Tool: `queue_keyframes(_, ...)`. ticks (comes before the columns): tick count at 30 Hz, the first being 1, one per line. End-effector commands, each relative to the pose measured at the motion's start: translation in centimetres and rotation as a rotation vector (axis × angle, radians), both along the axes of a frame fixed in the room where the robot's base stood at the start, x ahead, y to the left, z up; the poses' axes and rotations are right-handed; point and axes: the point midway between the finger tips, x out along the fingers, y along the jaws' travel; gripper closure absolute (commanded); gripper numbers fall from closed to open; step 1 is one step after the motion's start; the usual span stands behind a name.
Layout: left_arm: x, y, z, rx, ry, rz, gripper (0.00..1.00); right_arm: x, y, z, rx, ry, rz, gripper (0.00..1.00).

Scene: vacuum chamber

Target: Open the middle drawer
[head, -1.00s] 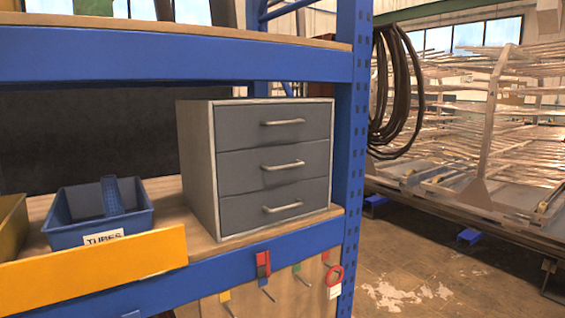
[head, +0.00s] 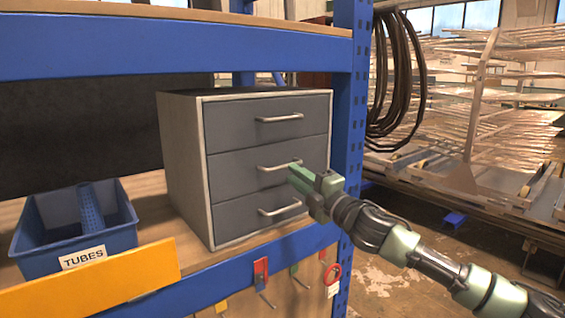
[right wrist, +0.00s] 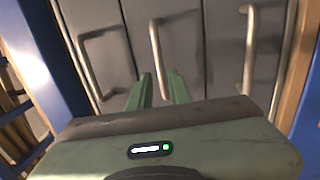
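The grey cabinet (head: 183,165) stands on the shelf with three drawers, all closed. The middle drawer (head: 232,175) has a pale bar handle (head: 275,167), partly covered by my right gripper (head: 300,175) at its right end. In the right wrist view the cabinet appears turned on its side, and the middle handle (right wrist: 156,50) runs down between the two green fingers (right wrist: 160,83). The fingers are apart. I cannot tell how deep the handle sits between them, and no grip shows. My left gripper is not in view.
A blue rack upright (head: 352,110) rises just right of the cabinet. Small tools hang below the shelf edge.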

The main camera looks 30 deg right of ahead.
Motion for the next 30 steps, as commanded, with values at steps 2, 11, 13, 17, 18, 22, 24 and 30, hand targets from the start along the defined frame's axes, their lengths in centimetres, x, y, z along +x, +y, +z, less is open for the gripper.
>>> queue_keyframes(2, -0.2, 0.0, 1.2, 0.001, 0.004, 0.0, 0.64, 1.1, 0.1, 0.9, 0.004, -0.004, 0.001, 0.81)
queue_keyframes(11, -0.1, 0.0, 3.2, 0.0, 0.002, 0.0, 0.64, 4.7, 0.4, 1.2, 0.003, -0.001, 0.0, 0.81)
queue_keyframes(13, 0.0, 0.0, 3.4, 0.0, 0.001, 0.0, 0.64, 5.2, 0.4, 1.2, 0.002, 0.0, -0.001, 0.81)
queue_keyframes(17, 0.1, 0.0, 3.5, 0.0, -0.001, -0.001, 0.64, 5.6, 0.5, 1.1, 0.0, 0.001, 0.001, 0.81)
queue_keyframes(18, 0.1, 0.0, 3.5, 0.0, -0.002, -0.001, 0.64, 5.6, 0.5, 1.0, 0.0, 0.001, 0.001, 0.81)
queue_keyframes(22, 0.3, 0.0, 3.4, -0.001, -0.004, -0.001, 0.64, 5.6, 0.5, 1.0, 0.0, 0.001, 0.001, 0.81)
queue_keyframes(24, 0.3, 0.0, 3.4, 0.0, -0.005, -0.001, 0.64, 5.6, 0.5, 1.0, 0.0, 0.001, 0.001, 0.84)
queue_keyframes(30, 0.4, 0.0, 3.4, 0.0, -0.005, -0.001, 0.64, 5.6, 0.5, 1.0, 0.001, 0.002, 0.0, 1.0)
